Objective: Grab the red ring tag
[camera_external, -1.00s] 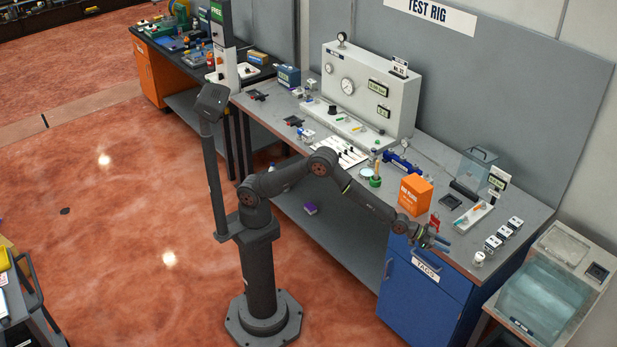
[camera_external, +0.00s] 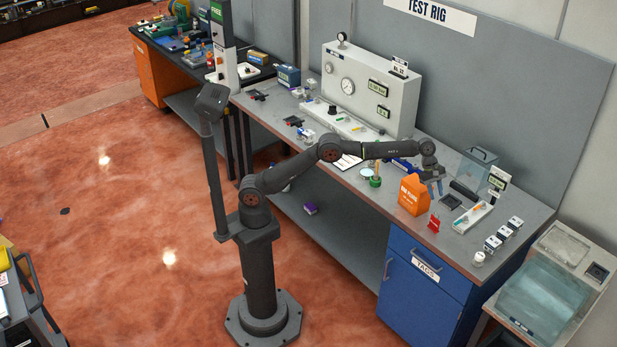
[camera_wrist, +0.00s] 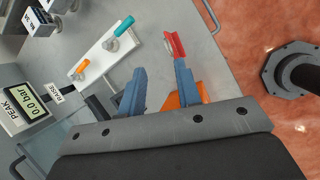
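The red ring tag (camera_external: 433,224) stands on the bench near its front edge, just right of the orange box. It also shows in the wrist view (camera_wrist: 174,45), just beyond the tip of the right-hand finger. My gripper (camera_external: 436,192) is raised above the bench, behind the tag and beside the top of the orange box. Its two blue fingers (camera_wrist: 160,66) are spread apart with nothing between them. The tag appears apart from the fingers.
The orange box (camera_external: 414,194) stands close to my gripper on the left. A clear-sided box (camera_external: 477,168) stands behind.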

